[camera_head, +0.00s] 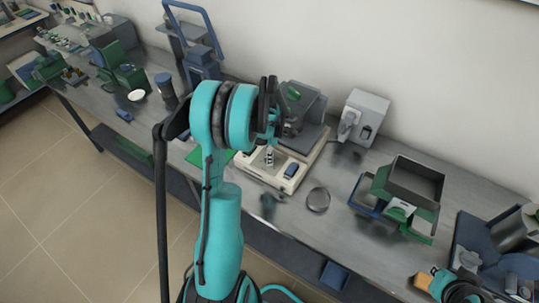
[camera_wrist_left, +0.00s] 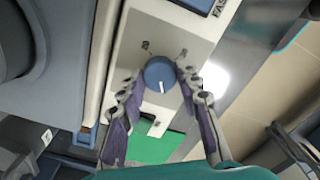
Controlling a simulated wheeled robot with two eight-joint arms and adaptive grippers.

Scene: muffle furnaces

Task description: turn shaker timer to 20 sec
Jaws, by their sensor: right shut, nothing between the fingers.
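The shaker (camera_head: 266,171) is a cream box on the bench, with a dark upper part behind it. In the left wrist view its timer knob (camera_wrist_left: 160,73) is a blue disc with a white pointer line toward the bottom of the picture. In the head view my left arm partly hides the left gripper (camera_head: 270,140) at the shaker. My right gripper (camera_head: 430,283) is at the lower right, away from the shaker.
A grey box device (camera_head: 362,117) stands right of the shaker. A round metal dish (camera_head: 318,199) lies in front. A green and grey machine (camera_head: 402,193) stands further right, and a blue frame (camera_head: 194,45) stands behind left. A green sheet (camera_wrist_left: 150,148) lies below the shaker's panel.

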